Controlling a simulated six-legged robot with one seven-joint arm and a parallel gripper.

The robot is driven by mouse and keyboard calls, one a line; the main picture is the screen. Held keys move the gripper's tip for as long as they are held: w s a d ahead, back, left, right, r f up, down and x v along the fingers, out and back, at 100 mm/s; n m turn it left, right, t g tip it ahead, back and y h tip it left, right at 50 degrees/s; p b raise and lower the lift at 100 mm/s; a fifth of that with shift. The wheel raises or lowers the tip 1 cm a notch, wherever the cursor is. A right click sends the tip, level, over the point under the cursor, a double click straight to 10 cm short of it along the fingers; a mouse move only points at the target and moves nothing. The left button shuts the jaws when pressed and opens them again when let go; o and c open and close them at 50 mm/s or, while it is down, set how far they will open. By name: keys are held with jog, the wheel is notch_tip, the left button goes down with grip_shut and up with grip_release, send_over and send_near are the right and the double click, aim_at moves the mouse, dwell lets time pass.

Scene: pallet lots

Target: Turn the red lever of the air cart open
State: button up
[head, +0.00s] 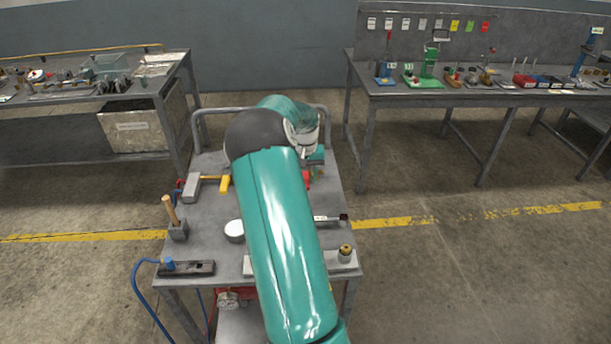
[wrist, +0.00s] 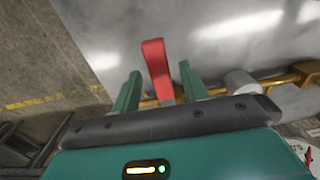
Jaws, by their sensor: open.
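In the wrist view the red lever (wrist: 157,68) stands between the two green fingers of my gripper (wrist: 160,69). The fingers are apart, with a gap visible on each side of the lever. A brass-coloured pipe (wrist: 307,68) runs behind the lever's lower end. In the head view the cart (head: 205,220) is a grey-topped table on legs with a rail at its far edge. My arm covers its middle, and my gripper is hidden there. A small red part shows just right of my arm, but I cannot tell whether it is the lever.
Workbenches stand behind at left (head: 60,101) and right (head: 400,99). The floor at right is clear.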

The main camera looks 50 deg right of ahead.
grip_shut()
